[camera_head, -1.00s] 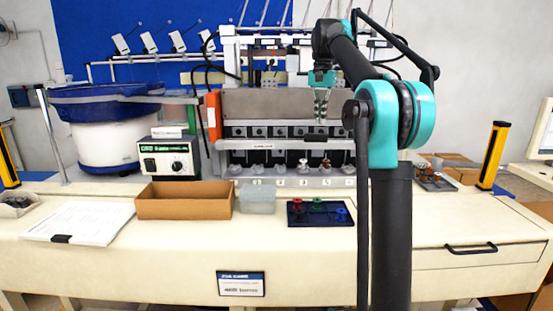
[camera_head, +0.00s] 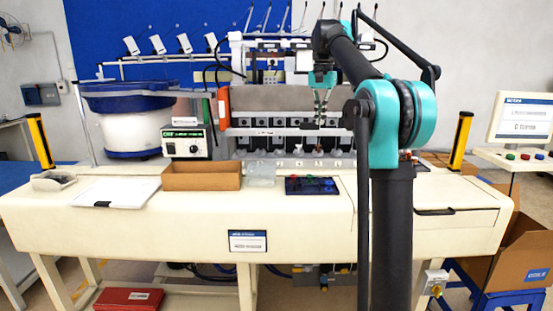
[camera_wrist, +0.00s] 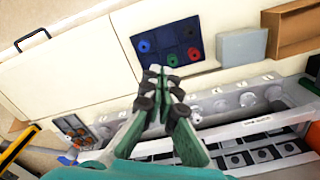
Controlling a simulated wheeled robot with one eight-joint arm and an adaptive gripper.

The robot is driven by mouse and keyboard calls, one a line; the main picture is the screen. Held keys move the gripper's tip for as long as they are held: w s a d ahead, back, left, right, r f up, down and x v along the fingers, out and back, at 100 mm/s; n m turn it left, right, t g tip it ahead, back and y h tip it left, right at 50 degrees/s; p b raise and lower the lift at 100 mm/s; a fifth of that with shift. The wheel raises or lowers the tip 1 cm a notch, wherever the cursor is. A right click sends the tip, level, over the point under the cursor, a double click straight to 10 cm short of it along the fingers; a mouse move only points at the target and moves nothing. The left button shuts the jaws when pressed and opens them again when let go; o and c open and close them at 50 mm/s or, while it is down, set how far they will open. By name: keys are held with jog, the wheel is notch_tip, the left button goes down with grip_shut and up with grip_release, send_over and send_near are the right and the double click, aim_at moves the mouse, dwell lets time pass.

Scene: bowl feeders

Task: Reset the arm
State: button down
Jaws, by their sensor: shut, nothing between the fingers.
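My gripper (camera_head: 321,108) hangs in front of the feeder machine (camera_head: 270,120), above its row of numbered stations. In the wrist view the gripper (camera_wrist: 155,72) has its fingertips together with nothing between them. Beyond the fingertips in that view lies a dark blue tray (camera_wrist: 200,62) with red, green and blue round pieces. The same tray (camera_head: 297,192) sits on the bench front in the head view, below and apart from the gripper. My arm hides the right end of the machine.
A brown open box (camera_head: 202,182) and a clear bin (camera_head: 262,181) stand left of the tray. A control box (camera_head: 186,150) and a blue-rimmed bowl feeder (camera_head: 124,130) are further left. Yellow posts (camera_head: 460,140) stand at the bench sides. The bench front (camera_head: 150,215) is clear.

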jog(key=s+d+f+n+t, duration=0.1)
jog(key=s+f, duration=0.4)
jog(key=f, duration=0.5)
jog(key=s+d+f+n+t, duration=0.15)
jog(key=s+f, duration=0.25)
jog(key=f, duration=0.6)
jog(key=s+d+f+n+t, duration=0.1)
jog(key=s+f+n, duration=0.2)
jog(key=s+f, duration=2)
jog(key=shift+s+d+f+t, duration=0.25)
jog(key=shift+s+t, duration=0.1)
jog(key=shift+s, duration=0.45)
jog(key=c, duration=2.3)
grip_release()
jog(key=shift+r+n, duration=0.1)
jog(key=shift+n, duration=0.15)
